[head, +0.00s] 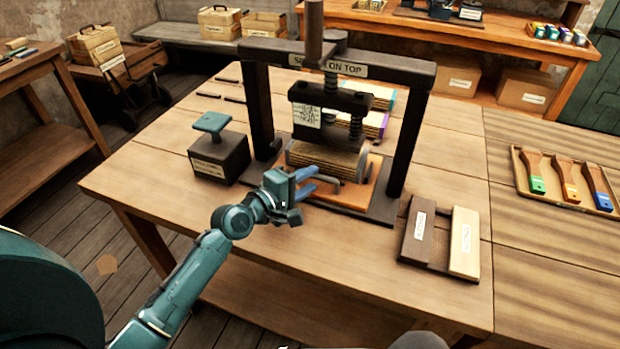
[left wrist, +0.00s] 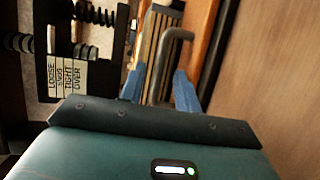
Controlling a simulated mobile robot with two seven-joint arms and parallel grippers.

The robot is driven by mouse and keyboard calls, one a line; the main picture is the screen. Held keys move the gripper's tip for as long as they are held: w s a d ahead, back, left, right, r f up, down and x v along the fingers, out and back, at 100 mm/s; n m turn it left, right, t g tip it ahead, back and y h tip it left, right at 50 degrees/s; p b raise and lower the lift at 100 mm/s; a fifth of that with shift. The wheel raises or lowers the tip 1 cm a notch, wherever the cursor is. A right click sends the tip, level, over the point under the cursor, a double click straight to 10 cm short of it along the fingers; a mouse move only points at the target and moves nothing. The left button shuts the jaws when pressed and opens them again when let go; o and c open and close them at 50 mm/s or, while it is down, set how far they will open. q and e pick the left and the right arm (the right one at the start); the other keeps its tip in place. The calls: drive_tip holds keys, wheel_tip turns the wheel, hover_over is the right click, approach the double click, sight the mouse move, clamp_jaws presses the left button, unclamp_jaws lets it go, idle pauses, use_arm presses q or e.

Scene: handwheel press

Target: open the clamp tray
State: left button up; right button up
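The clamp tray (head: 356,192) is an orange board low in the dark press (head: 410,117), with a stack of boards or sheets (head: 330,157) above it. A grey bent handle (head: 330,178) is at its front; it also shows in the left wrist view (left wrist: 177,35). My left gripper (head: 314,179) is at this handle, its blue fingers apart. In the left wrist view the fingers (left wrist: 157,88) stand either side of the handle's lower part, with visible gaps; contact cannot be made out. My right gripper is not in view.
A dark block with a teal-topped handle (head: 217,160) stands left of the press. A dark and a pale board (head: 465,242) lie at the front right. A tray of brushes (head: 520,180) is farther right. The table's front left is clear.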

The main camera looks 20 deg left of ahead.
use_arm(q)
drive_tip(key=shift+w+d+f, duration=0.1)
drive_tip(key=shift+w+d, duration=0.15)
drive_tip(key=shift+w, duration=0.25)
clamp_jaws()
idle(0.3)
